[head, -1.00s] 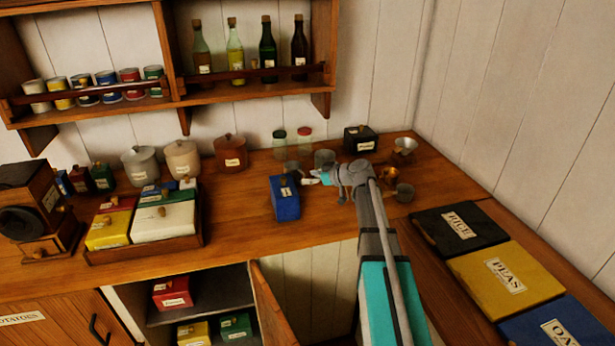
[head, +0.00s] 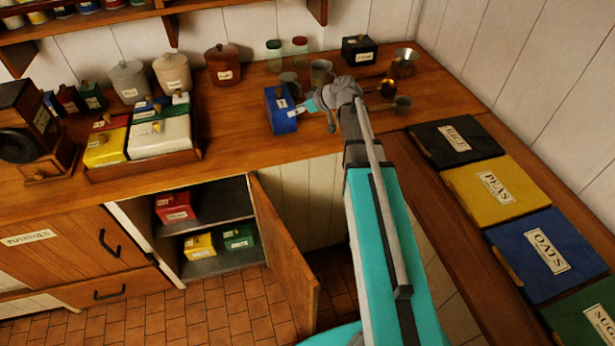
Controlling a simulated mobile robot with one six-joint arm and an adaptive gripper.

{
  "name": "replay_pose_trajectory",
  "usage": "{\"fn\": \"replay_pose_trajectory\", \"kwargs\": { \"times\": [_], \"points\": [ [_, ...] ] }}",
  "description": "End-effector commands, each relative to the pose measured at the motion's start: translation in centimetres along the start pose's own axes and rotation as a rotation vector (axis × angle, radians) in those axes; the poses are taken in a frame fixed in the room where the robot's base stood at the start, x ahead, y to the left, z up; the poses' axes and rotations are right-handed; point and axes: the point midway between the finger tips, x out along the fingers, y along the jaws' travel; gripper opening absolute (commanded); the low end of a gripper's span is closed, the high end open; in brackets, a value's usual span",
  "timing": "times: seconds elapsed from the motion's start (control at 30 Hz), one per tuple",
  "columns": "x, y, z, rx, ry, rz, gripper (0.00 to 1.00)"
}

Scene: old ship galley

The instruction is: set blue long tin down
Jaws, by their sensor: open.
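The blue long tin (head: 283,118) stands on the wooden counter, left of my gripper, with a small knob on top and a pale label. My gripper (head: 309,106) is open at the tin's right side, its tips very close to it. I cannot tell whether they touch the tin. My wrist and arm hide part of the counter to the right of the tin.
A wooden tray (head: 150,164) of tins sits left. The counter (head: 235,125) between tray and blue tin is clear. Below, a cupboard door (head: 284,245) hangs open.

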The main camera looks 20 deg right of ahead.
Motion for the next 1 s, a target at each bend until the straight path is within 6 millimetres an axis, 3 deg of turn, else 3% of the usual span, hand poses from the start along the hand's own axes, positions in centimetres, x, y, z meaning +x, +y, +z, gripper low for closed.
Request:
{"fn": "replay_pose_trajectory", "kwargs": {
  "times": [0.03, 0.1, 0.33, 0.5, 0.73, 1.0],
  "points": [
    [0.2, -2.0, 1.2, 0.032, -0.054, -0.008, 0.66],
    [0.5, -3.9, 2.8, 0.085, -0.134, -0.007, 0.66],
    [0.3, -9.4, 7.9, 0.261, -0.392, 0.054, 0.66],
    [-0.9, -12.8, 11.6, 0.389, -0.567, 0.161, 0.66],
    [-3.4, -16.2, 15.6, 0.54, -0.746, 0.359, 0.66],
    [-5.2, -17.4, 17.4, 0.621, -0.819, 0.5, 0.66]
  ]
}}
